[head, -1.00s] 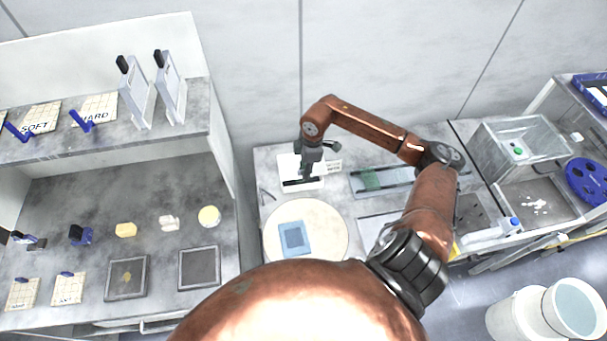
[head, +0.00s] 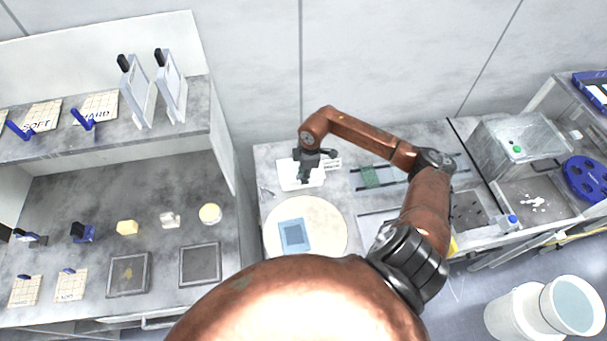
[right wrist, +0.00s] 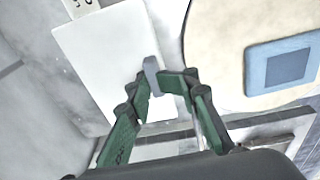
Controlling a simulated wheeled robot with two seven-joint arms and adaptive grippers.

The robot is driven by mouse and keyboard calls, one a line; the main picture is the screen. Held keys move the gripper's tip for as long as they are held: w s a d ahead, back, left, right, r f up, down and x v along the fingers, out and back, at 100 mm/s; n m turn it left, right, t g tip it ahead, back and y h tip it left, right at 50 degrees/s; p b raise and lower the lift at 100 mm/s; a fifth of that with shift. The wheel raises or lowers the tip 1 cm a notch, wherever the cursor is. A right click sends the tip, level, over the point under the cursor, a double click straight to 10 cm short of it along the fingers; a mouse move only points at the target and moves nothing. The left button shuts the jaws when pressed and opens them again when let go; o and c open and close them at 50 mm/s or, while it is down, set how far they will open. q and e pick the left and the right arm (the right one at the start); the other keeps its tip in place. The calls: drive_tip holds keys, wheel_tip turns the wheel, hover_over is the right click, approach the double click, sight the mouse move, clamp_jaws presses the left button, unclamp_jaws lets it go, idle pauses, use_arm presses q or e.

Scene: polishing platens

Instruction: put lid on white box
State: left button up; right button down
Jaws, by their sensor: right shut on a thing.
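The white box (head: 288,177) is on the bench behind the round cream platen, partly covered by my right gripper (head: 306,170). In the right wrist view a flat white surface (right wrist: 95,60) fills the upper left, and I take it to be the lid. My right gripper (right wrist: 155,82) has its green fingers shut on a small grey handle (right wrist: 152,72) at the edge of that surface. I cannot tell whether lid and box are touching. My left gripper is not in view.
The cream platen (head: 330,215) with a blue square pad (head: 292,235) lies just in front. A small label card (head: 332,164) stands beside the box. A tray with a green piece (head: 370,177) lies to the right. The shelf unit (head: 222,125) stands at the left.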

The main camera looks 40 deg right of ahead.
drive_tip(key=c, duration=1.6)
unclamp_jaws()
drive_tip(key=shift+r, duration=0.25)
wheel_tip(320, 180, up, 13)
drive_tip(key=s+b, duration=0.1)
drive_tip(key=b, duration=0.1)
drive_tip(key=shift+d+f, duration=0.15)
drive_tip(key=shift+d, duration=0.3)
